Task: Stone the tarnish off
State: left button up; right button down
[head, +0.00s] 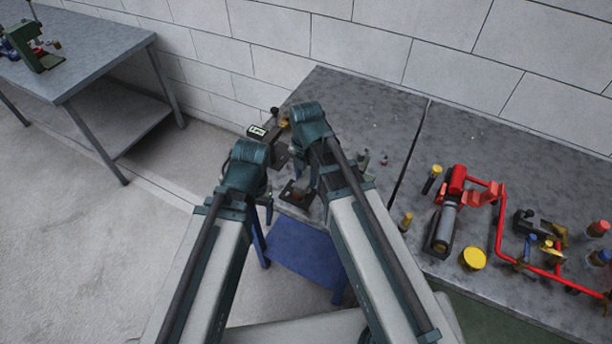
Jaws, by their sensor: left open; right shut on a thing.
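My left gripper (262,196) hangs at the near left corner of the left workbench and is open. Its wrist hides most of the fingers. My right gripper (318,158) is over the same bench, just right of the left one. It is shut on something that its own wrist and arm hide. A small dark block or tray (297,193) with a reddish patch lies between the two arms near the bench's front edge. I cannot make out the stone or the tarnished part.
A grey device with a pale display (257,131) and a brass piece (283,121) are behind the grippers. Red piping (500,225), a grey-and-red pump (446,222) and a yellow cap (473,259) occupy the right bench (470,150). The left bench's back (360,100) is clear.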

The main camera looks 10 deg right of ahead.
notch_tip(320, 180, up, 3)
jog(key=p, duration=0.3)
jog(key=shift+r, duration=0.1)
dwell(0.4)
